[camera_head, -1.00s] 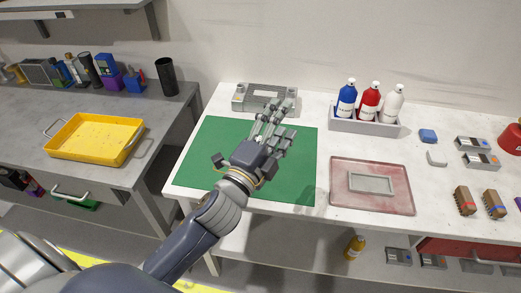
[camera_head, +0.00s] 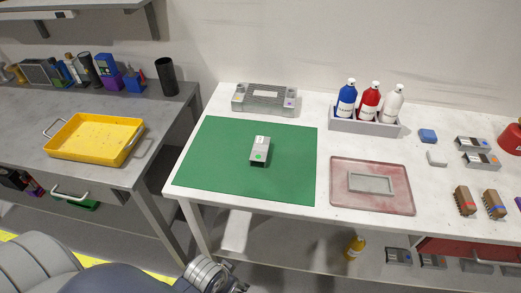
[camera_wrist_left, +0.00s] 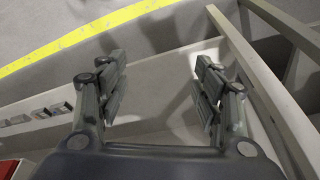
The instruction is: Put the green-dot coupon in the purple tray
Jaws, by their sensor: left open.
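The coupon, a small grey-white block with a green dot (camera_head: 260,147), lies alone on the green mat (camera_head: 210,170) on the white table. No purple tray can be made out in the head view. My left gripper (camera_wrist_left: 160,90) is open and empty in the left wrist view, over the floor and a pale lower shelf. In the head view only my left wrist and part of the hand show at the bottom edge, below and in front of the table, well away from the coupon. My right gripper is not in view.
A grey fixture (camera_head: 265,99) with coloured dots stands behind the mat. A reddish tray (camera_head: 343,201) holding a grey frame (camera_head: 371,182) lies to its right. Bottles in a grey holder (camera_head: 363,125) stand behind. A yellow tray (camera_head: 97,137) rests on the left bench.

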